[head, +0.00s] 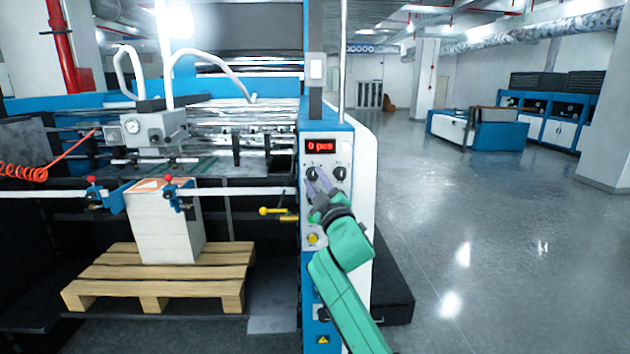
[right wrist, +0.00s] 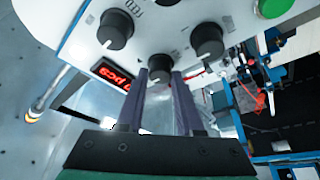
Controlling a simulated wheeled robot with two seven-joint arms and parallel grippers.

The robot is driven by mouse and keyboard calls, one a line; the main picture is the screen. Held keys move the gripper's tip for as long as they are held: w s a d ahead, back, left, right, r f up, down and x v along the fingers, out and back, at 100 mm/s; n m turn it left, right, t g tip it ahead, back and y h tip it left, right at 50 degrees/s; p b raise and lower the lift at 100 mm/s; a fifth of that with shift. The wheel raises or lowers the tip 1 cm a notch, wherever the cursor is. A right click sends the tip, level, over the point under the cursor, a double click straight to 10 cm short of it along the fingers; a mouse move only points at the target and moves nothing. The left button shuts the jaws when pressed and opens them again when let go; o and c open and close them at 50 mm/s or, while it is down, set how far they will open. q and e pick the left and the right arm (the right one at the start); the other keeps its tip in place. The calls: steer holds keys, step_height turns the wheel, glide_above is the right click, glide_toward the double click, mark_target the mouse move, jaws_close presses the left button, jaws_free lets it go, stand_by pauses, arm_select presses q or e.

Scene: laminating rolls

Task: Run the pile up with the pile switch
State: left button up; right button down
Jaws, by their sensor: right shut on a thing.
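The pile (head: 165,228) is a white stack with an orange-marked top sheet, standing on a wooden pallet (head: 165,272) at the left in the head view. The control panel (head: 346,152) is on the machine's blue and white column, with a red display (head: 321,146) reading 0 pcs. My right gripper (head: 318,181) is at this panel, just below the display. In the right wrist view its two fingers (right wrist: 160,78) are shut on a black rotary knob (right wrist: 159,66). I cannot read which label belongs to this knob. My left gripper is not in view.
Two other black knobs (right wrist: 116,28) (right wrist: 207,40) and a green button (right wrist: 274,7) are close by on the panel. A yellow-handled lever (head: 275,212) sticks out left of the column. Open floor (head: 480,230) lies to the right.

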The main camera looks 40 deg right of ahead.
steer(key=shift+d, duration=0.1)
steer(key=c, duration=0.8)
jaws_free()
steer(key=shift+o, duration=1.3)
steer(key=shift+d+f, duration=0.1)
steer(key=shift+w+d+f, duration=0.1)
steer(key=shift+w+d, duration=0.05)
steer(key=shift+s, duration=0.2)
steer(key=b+v, duration=0.6)
steer(key=v, duration=0.8)
